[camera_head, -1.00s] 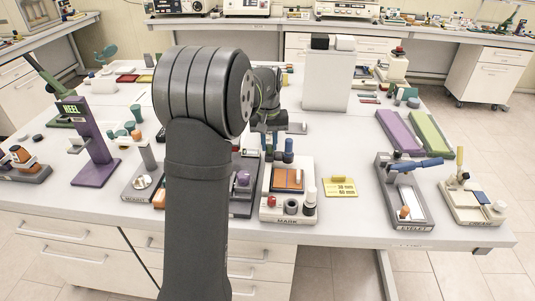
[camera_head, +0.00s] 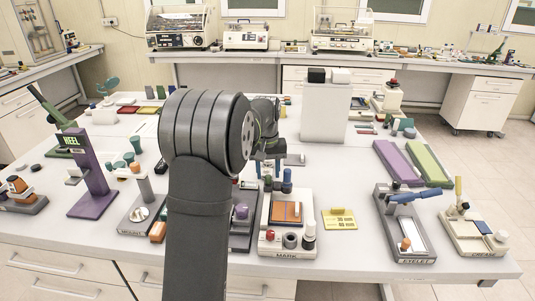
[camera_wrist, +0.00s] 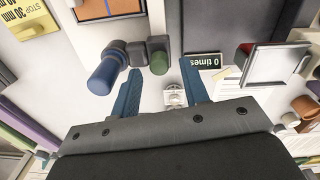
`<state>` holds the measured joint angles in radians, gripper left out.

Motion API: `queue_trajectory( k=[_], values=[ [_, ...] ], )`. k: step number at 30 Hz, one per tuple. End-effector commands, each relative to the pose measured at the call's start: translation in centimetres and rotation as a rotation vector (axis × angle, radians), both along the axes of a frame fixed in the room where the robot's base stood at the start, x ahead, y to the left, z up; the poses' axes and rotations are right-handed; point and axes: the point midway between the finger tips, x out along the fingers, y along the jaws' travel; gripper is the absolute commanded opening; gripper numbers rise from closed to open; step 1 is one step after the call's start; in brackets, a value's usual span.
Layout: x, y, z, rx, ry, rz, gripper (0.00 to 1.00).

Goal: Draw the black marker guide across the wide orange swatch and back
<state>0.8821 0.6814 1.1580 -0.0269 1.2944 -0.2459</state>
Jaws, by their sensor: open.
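The wide orange swatch (camera_head: 287,213) lies on the pale board marked MARK. Its edge also shows at the top of the wrist view (camera_wrist: 108,8). Behind it stand several short handled pieces. My gripper (camera_wrist: 158,72) is open and empty, with blue fingers pointing down behind these pieces. In the head view my arm partly hides the area left of the board.
A yellow card (camera_head: 340,219) lies right of the board. The EYELET station (camera_head: 405,225) stands farther right. A tall white box (camera_head: 325,108) stands behind.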

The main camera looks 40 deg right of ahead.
Motion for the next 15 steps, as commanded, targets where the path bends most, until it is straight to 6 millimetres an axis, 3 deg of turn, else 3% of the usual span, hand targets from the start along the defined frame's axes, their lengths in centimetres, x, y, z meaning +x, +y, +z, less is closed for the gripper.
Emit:
queue_trajectory(
  k=[5, 15],
  values=[
    [0.1, 0.0, 3.1, -0.004, -0.003, 0.000, 0.41],
    [0.2, 0.2, 11.5, -0.006, -0.004, 0.000, 0.41]
  ],
)
